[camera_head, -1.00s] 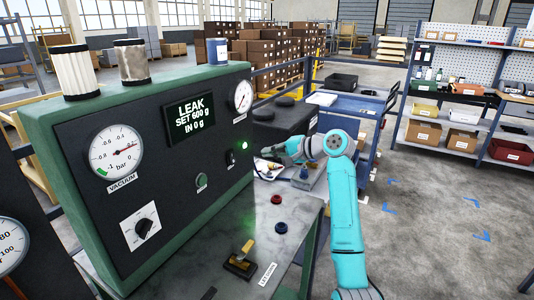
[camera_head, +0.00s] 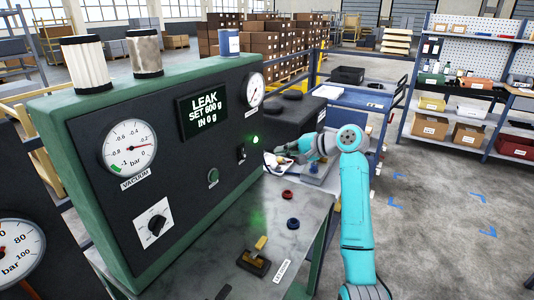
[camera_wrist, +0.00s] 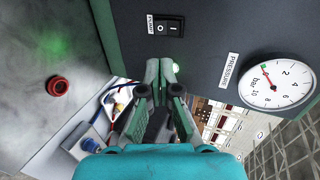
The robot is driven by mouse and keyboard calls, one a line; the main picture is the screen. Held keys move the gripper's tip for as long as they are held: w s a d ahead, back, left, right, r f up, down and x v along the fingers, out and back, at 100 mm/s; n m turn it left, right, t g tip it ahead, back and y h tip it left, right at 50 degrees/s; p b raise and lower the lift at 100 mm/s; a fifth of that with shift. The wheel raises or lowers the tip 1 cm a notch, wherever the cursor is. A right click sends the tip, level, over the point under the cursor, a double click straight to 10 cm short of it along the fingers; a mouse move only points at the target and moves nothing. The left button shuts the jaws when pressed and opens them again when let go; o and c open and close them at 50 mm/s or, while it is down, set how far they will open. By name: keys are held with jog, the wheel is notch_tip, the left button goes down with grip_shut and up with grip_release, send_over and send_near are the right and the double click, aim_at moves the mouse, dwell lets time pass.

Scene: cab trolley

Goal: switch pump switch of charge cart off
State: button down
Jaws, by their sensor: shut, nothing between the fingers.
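The charge cart is a green and dark panel box (camera_head: 130,180) on a metal-topped table. Its pump switch is a black rocker labelled PUMP (camera_wrist: 170,26), at the top of the wrist view. It also shows small at the right end of the panel in the head view (camera_head: 241,153). A green lamp glows above it in the head view (camera_head: 255,139). My gripper (camera_wrist: 160,72) is shut and empty, with its fingertips near the panel, beside the lamp and apart from the switch. In the head view my gripper (camera_head: 282,160) is small and partly lost against clutter.
A pressure gauge (camera_wrist: 277,82) sits on the panel right of my fingers. A selector knob (camera_head: 153,223), a green button (camera_head: 213,176) and a vacuum gauge (camera_head: 129,149) are on the panel. Red (camera_head: 287,195) and blue caps and a brass-handled valve (camera_head: 256,258) stand on the tabletop.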

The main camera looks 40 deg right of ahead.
aim_at(243, 152)
jog(key=x, duration=1.3)
jog(key=shift+w+a+f+t, duration=0.1)
jog(key=shift+w+f+t, duration=0.15)
jog(key=shift+f+t, duration=0.05)
jog(key=shift+r, duration=0.3)
jog(key=shift+r, duration=0.7)
